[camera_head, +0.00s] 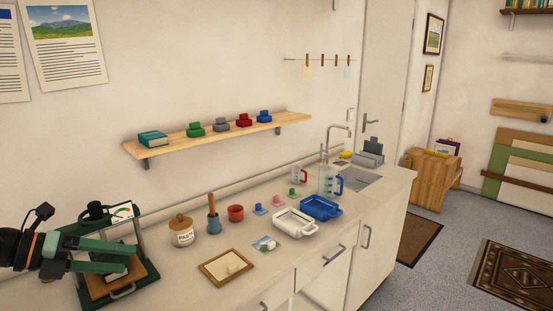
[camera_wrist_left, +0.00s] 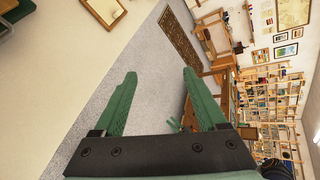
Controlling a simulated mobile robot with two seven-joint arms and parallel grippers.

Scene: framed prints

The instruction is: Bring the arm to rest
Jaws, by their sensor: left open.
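My left arm comes in from the left in the head view. Its gripper (camera_head: 132,258) has green fingers spread apart, with nothing seen between them. It overlaps a green press (camera_head: 147,262) with a dial and wooden base in that view; I cannot tell if they touch. In the left wrist view the open gripper (camera_wrist_left: 160,76) points out over the grey floor (camera_wrist_left: 125,115), beside the pale counter edge. My right gripper is not in view.
The counter (camera_head: 195,287) holds a paste jar (camera_head: 182,232), a red pot (camera_head: 236,213), a wooden frame (camera_head: 226,268), a white tray (camera_head: 294,224) and a blue tray (camera_head: 321,208). A wall shelf (camera_head: 220,133) hangs above. Floor right of the counter is mostly open.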

